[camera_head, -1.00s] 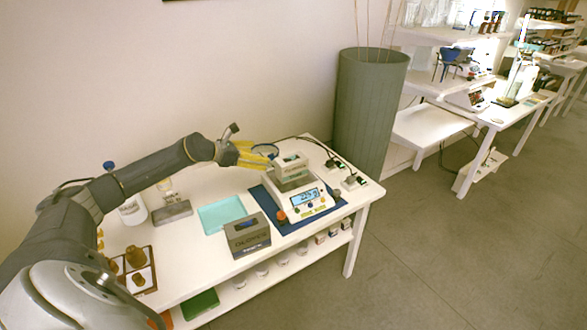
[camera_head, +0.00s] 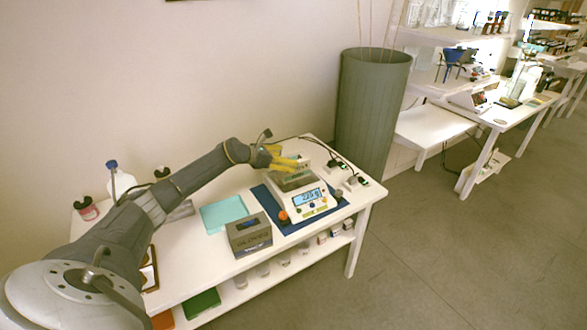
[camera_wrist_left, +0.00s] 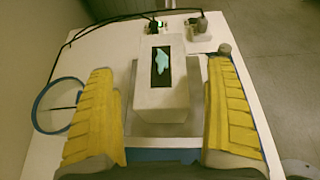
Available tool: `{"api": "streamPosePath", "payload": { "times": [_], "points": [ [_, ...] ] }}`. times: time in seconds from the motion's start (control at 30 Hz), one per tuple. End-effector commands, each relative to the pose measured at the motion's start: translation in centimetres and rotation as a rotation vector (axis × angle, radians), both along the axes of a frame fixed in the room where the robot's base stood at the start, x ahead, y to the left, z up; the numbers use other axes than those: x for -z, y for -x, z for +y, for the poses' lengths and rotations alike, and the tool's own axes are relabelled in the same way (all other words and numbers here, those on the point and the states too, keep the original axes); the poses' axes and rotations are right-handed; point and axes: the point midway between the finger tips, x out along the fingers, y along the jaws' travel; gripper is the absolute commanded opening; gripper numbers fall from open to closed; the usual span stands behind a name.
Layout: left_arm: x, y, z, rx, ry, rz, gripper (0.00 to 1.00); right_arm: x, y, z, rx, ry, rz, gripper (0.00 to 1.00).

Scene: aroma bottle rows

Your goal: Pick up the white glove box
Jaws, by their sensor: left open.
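The white glove box (camera_head: 294,182) sits on top of the scale (camera_head: 310,203) on the near table, partly hidden by my gripper in the head view. In the left wrist view the glove box (camera_wrist_left: 160,98) is a pale box with a dark slot and a light-blue glove tip showing in it. My left gripper (camera_head: 284,158) is open with yellow ribbed fingers. In the wrist view its fingers stand on either side of the box, with gaps between them and its sides. My right gripper is not in view.
A dark grey box (camera_head: 249,236) and a turquoise tray (camera_head: 223,213) lie left of the scale. The scale stands on a blue mat (camera_head: 268,203). Black cables and small plugs (camera_head: 350,178) lie behind it. A tall grey-green bin (camera_head: 370,110) stands beyond the table.

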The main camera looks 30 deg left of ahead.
Motion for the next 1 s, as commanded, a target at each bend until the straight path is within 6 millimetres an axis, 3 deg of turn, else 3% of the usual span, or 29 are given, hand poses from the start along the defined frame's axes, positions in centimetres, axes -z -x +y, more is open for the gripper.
{"api": "streamPosePath", "payload": {
  "times": [0.3, 0.7, 1.0],
  "points": [
    [1.5, -2.8, -1.5, -0.001, 0.002, 0.000, 0.87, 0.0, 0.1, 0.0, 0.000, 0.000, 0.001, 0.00],
    [1.7, -3.2, -1.7, -0.001, 0.002, 0.001, 0.86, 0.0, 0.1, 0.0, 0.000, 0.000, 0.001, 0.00],
    [1.8, -3.1, -1.7, -0.001, 0.002, 0.001, 0.51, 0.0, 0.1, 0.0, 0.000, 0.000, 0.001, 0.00]
  ]
}}
